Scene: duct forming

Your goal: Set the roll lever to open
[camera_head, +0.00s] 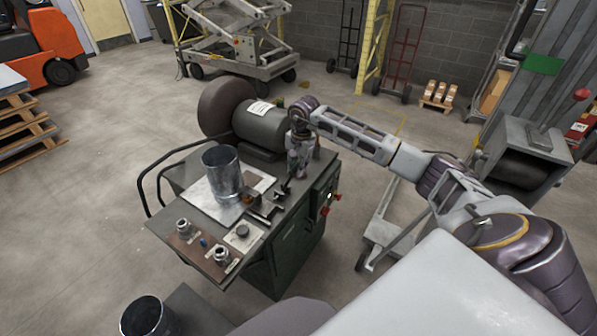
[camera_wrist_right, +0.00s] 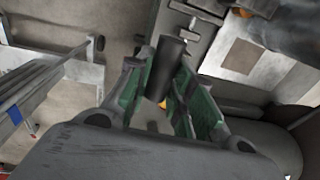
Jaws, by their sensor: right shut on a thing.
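The green forming machine (camera_head: 292,250) stands in the middle of the head view. My right gripper (camera_head: 292,172) points down over its top. A dark lever handle (camera_wrist_right: 166,68) shows between the green-lined fingers of my right gripper (camera_wrist_right: 165,100) in the wrist view, and the fingers are shut on it. In the head view the gripper hides most of the lever; a small dark part (camera_head: 286,187) shows just below the fingertips. I cannot tell the lever's exact setting. My left gripper is out of view.
A metal duct cylinder (camera_head: 222,172) stands on a light sheet (camera_head: 200,197) left of the gripper. A grey motor (camera_head: 262,128) lies behind. Small fittings (camera_head: 183,226) sit on the front shelf. Red controls (camera_head: 325,211) stick out on the machine's right side. A cart (camera_head: 378,232) stands right.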

